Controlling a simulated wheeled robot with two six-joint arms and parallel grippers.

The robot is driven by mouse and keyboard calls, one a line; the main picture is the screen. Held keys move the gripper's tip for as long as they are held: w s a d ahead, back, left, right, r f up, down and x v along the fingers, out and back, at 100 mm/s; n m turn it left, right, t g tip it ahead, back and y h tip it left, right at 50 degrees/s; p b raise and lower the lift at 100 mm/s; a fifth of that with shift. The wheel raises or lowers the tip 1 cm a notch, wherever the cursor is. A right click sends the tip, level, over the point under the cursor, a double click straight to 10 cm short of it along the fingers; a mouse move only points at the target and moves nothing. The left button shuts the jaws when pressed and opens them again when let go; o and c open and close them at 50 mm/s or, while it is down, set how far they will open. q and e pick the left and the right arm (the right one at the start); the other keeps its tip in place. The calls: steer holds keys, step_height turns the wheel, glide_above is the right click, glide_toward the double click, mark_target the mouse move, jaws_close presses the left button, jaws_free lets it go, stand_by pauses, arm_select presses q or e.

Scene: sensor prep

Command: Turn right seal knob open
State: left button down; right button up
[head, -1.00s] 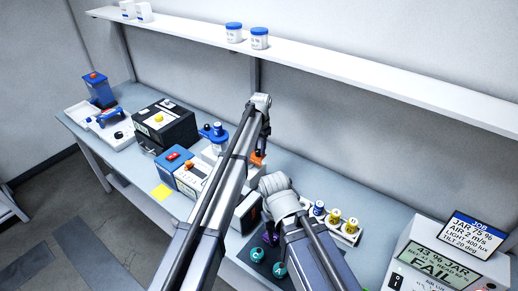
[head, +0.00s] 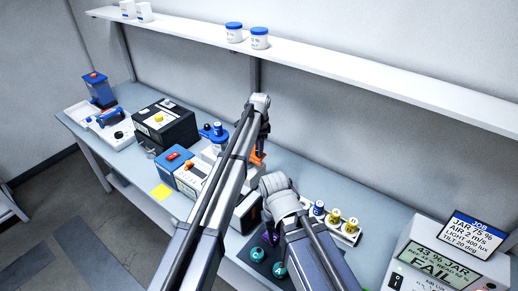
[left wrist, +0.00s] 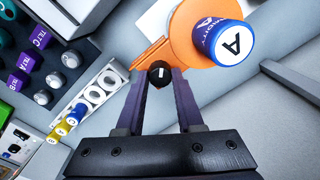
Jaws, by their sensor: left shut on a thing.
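A small black knob (left wrist: 160,71) with a white mark sits between the two purple fingers of my left gripper (left wrist: 159,82) in the left wrist view, at the edge of an orange part (left wrist: 180,45). My left gripper is shut on the knob. A blue-labelled jar with a white top marked A (left wrist: 231,44) stands on the orange part. In the head view my left gripper (head: 262,148) is small and partly hidden by my arm, beside a bit of the orange part (head: 258,157).
A dark tray (head: 245,253) holds teal and purple pieces. Next to it is a white rack (head: 350,238) with blue and yellow vials. A blue box (head: 168,158) and a black box (head: 165,128) stand at left. A FAIL display (head: 440,262) is at right.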

stand_by(0.3)
arm_select(q)
steer(key=c, duration=0.5)
jaws_free()
steer(key=shift+c, duration=0.2)
steer(key=shift+r, duration=0.1)
step_height(320, 180, up, 8)
steer(key=p, duration=0.8)
steer(key=shift+s, duration=0.15)
steer(key=shift+f, duration=0.2)
